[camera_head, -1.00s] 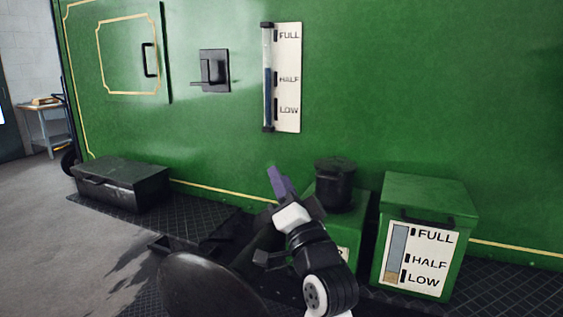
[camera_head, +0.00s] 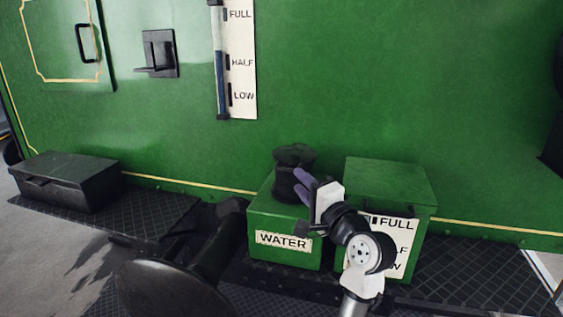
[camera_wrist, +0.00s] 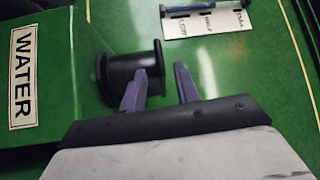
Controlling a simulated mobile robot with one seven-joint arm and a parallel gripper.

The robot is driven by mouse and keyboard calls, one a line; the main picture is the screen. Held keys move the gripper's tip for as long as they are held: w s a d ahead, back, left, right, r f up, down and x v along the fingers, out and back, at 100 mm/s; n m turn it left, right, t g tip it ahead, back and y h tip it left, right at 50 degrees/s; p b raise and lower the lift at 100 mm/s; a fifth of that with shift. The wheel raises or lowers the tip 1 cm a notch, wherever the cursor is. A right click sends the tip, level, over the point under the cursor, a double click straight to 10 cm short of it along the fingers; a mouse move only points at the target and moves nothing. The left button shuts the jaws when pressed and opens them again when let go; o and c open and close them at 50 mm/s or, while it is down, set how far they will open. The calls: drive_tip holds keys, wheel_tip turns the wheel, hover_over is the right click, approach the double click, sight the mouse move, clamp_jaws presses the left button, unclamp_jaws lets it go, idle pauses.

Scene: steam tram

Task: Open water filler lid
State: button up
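The water filler is a black cylinder with a flat black lid (camera_head: 294,155) on top of the green box marked WATER (camera_head: 262,222). The lid looks shut. My gripper (camera_head: 306,184) is in front of the filler, close to its right side in the head view.
A green box with a level gauge (camera_head: 388,180) stands right of the water box, partly behind my arm. A sight gauge (camera_head: 238,60) and a black bracket (camera_head: 160,54) are on the green wall. A black toolbox (camera_head: 68,180) sits on the running board at left.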

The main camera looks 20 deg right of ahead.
sight(290, 171)
drive_tip(key=p+x, duration=0.2)
drive_tip(key=x, duration=0.6)
drive_tip(key=shift+w, duration=0.3)
clamp_jaws()
